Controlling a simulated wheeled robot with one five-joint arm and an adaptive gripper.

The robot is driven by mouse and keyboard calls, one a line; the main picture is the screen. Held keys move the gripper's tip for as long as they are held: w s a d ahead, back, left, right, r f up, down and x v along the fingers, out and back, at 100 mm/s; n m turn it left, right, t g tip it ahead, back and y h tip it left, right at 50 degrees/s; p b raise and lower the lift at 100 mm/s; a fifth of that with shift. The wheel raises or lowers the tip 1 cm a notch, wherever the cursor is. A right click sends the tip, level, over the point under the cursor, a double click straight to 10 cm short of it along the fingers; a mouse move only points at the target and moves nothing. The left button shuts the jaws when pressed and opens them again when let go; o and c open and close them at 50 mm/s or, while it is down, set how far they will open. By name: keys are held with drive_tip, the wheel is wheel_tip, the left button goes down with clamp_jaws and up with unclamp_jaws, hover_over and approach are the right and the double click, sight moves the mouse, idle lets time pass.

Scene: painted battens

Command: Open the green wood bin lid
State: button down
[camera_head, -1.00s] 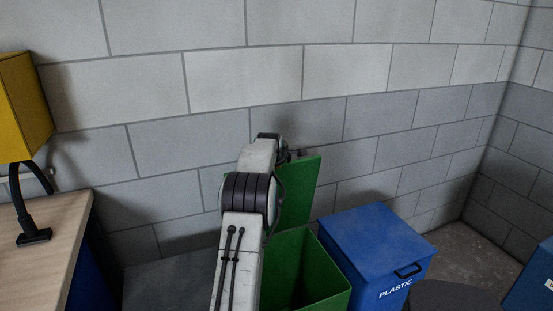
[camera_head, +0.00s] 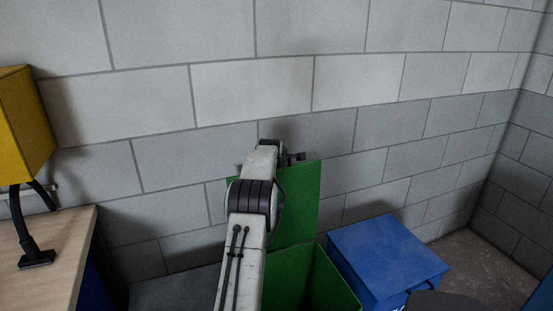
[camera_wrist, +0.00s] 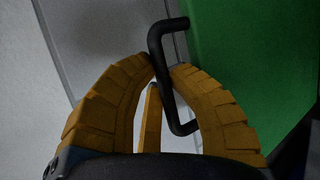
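The green bin (camera_head: 335,284) stands against the wall, with its dark inside showing. Its green lid (camera_head: 302,205) stands upright at the back, partly hidden by my arm. In the wrist view the lid (camera_wrist: 265,60) fills the right side, with a black bent handle (camera_wrist: 168,95) on it. My gripper's yellow fingers (camera_wrist: 164,68) close in from both sides, and their tips meet at the handle's bar. In the head view my gripper is hidden behind my arm, near the lid's upper part.
A blue bin marked PLASTIC (camera_head: 386,256) stands just right of the green bin, its lid down. A wooden-topped desk (camera_head: 60,250) with a yellow lamp (camera_head: 22,125) is at the left. The block wall (camera_head: 250,90) is close behind the lid.

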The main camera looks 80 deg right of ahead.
drive_tip(key=c, duration=1.2)
unclamp_jaws()
drive_tip(key=shift+s+f, duration=0.1)
drive_tip(key=shift+f, duration=0.05)
drive_tip(key=shift+o, duration=0.4)
drive_tip(key=shift+f, duration=0.1)
drive_tip(key=shift+a, duration=0.1)
drive_tip(key=v, duration=1.2)
drive_tip(key=shift+r, duration=0.3)
drive_tip(key=shift+c, duration=0.3)
